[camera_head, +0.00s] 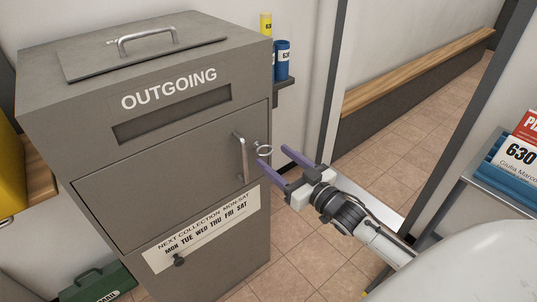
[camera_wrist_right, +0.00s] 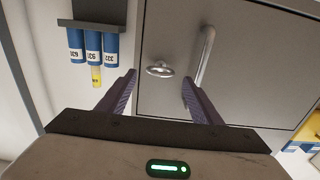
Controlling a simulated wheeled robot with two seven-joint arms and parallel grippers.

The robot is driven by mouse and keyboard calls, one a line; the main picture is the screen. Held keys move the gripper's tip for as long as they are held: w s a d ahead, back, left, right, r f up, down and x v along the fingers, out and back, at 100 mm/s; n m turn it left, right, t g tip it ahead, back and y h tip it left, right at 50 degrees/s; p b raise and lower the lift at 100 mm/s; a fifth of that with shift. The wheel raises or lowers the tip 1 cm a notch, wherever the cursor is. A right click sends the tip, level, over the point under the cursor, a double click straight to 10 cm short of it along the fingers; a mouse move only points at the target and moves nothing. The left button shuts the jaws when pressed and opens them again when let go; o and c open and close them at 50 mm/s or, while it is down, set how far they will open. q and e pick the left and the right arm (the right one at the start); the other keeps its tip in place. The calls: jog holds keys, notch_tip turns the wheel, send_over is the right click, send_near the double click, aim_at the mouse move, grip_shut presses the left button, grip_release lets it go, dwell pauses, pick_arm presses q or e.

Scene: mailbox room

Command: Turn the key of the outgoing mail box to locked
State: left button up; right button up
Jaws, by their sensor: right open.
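The grey outgoing mail box (camera_head: 150,165) stands at the left in the head view, with its front door closed. The key (camera_head: 264,149) shows a ring-shaped silver bow on the door, right of the vertical handle (camera_head: 242,158). In the right wrist view the key (camera_wrist_right: 160,70) lies ahead, between the lines of the two fingers, with the handle (camera_wrist_right: 206,58) to its right. My right gripper (camera_head: 273,162) is open and empty, its purple fingers pointing at the door just short of the key. My left gripper is not in view.
Blue and yellow tubes (camera_head: 282,60) stand on a small shelf behind the box. A green case (camera_head: 98,284) is on the floor at lower left. A wooden bench (camera_head: 410,72) runs along the back wall.

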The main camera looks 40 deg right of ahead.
aim_at(269, 153)
jog(key=shift+w+a, duration=0.15)
jog(key=shift+w, duration=1.65)
jog(key=c, duration=1.1)
jog(key=shift+o, duration=0.2)
